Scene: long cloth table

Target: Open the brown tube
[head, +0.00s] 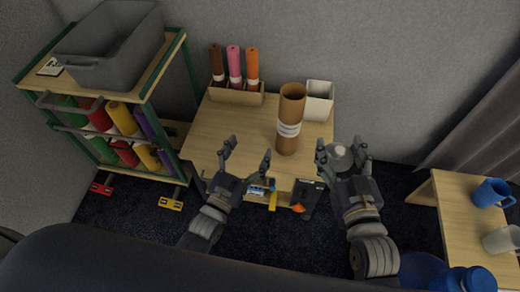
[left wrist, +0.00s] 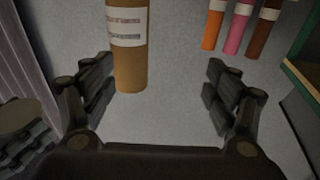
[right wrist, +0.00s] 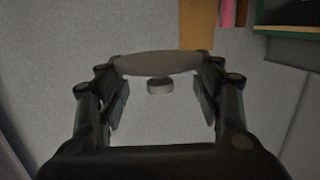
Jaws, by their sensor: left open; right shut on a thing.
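The brown tube (head: 289,142) stands upright on the wooden table with a white label around it, and its top end looks open and dark. It also shows in the left wrist view (left wrist: 131,68). My left gripper (head: 249,158) is open and empty, in front and to the left of the tube, apart from it. My right gripper (head: 343,158) is shut on a round pale cap, right of the tube and clear of it. The cap (head: 342,153) shows in the right wrist view as a flat disc (right wrist: 158,63) with a small knob.
A cardboard holder (head: 237,96) with brown, pink and orange tubes stands at the back left of the wooden table (head: 205,130). A white box (head: 319,100) stands behind the brown tube, to its right. A rack (head: 150,90) is at left; a side table with mugs (head: 491,193) is at right.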

